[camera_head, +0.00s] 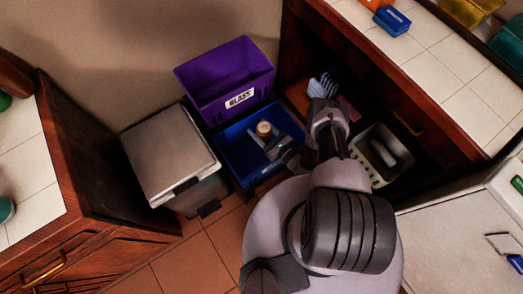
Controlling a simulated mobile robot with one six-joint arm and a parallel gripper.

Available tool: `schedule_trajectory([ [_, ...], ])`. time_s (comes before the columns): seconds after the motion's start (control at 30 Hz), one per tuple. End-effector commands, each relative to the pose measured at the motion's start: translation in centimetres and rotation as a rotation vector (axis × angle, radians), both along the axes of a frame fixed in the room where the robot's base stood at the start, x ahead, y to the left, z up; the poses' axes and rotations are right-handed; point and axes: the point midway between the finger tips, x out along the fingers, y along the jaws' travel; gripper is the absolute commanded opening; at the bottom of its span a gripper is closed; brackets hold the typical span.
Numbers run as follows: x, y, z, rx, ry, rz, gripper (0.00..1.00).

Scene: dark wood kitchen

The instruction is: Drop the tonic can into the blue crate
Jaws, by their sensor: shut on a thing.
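The blue crate (234,128) stands on the floor in front of the purple crate. My gripper (266,136) is over the blue crate, reaching in from the right. It is shut on a small round object with a tan top (264,128), which I take to be the tonic can. The can is seen from above; its label and most of its side are hidden. I cannot tell how high it is above the crate's floor. My arm covers part of the crate's right side.
A purple crate (222,75) labelled GLASS stands behind the blue one. A lidded grey bin (168,155) is close on the left. A white basket (363,165) and light-blue utensil (322,85) are right, by the wooden cabinet. Tiled floor (190,255) is clear in front.

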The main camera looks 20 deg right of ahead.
Motion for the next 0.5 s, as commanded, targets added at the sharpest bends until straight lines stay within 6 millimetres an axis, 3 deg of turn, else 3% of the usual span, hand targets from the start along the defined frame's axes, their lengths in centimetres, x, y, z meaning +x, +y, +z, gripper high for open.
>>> schedule_trajectory([
  [0.03,0.03,-0.01,-0.66,-0.001,0.000,0.000,0.10],
  [0.23,0.04,-0.01,-0.39,0.000,0.000,0.000,0.10],
  [0.27,0.04,-0.01,-0.38,0.000,0.000,0.001,0.55],
  [0.4,0.04,0.00,-0.37,0.000,0.000,0.001,0.79],
  [0.5,0.04,0.00,-0.37,0.000,0.000,0.001,0.79],
])
